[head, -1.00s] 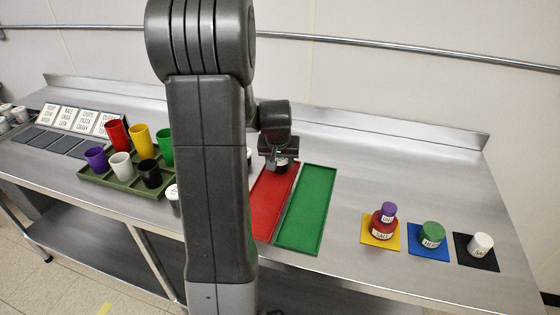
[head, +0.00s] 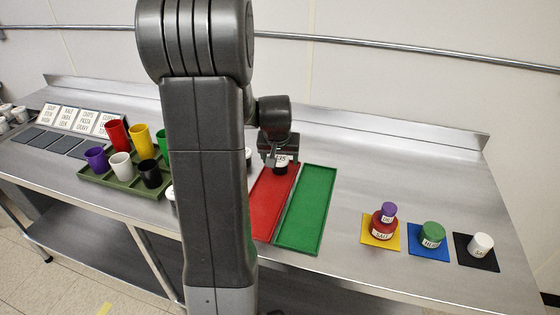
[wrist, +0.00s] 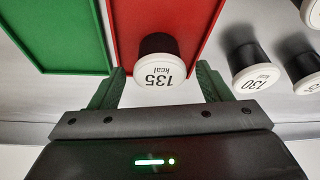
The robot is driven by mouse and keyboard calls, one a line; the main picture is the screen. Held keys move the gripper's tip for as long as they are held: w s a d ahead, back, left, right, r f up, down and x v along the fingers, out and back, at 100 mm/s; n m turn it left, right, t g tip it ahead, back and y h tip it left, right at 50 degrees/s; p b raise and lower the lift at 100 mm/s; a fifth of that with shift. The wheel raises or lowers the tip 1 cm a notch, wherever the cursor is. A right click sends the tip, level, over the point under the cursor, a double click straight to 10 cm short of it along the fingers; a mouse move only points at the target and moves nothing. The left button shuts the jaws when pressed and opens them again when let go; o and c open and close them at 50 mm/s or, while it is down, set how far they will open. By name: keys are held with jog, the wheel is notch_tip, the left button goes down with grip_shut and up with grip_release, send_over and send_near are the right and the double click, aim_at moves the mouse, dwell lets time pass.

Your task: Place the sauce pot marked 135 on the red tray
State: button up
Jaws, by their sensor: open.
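The sauce pot marked 135 (wrist: 158,68) is dark with a white lid and sits on the red tray, near the tray's end in the wrist view. In the head view the pot (head: 282,160) shows at the far end of the red tray (head: 268,208), partly hidden by my gripper. My gripper (wrist: 160,84) is open, with one green-lined finger on each side of the pot's lid and a gap to each. In the head view my gripper (head: 279,152) is over the far end of the red tray. The red tray also shows in the wrist view (wrist: 195,25).
A green tray (head: 305,210) lies beside the red one. A pot marked 130 (wrist: 250,70) and other white-lidded pots stand near the red tray. A green rack (head: 120,186) holds several coloured cups. Jars stand on coloured mats at the right, with bare steel between.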

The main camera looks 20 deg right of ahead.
jog(key=v, duration=1)
jog(key=shift+s+r, duration=0.1)
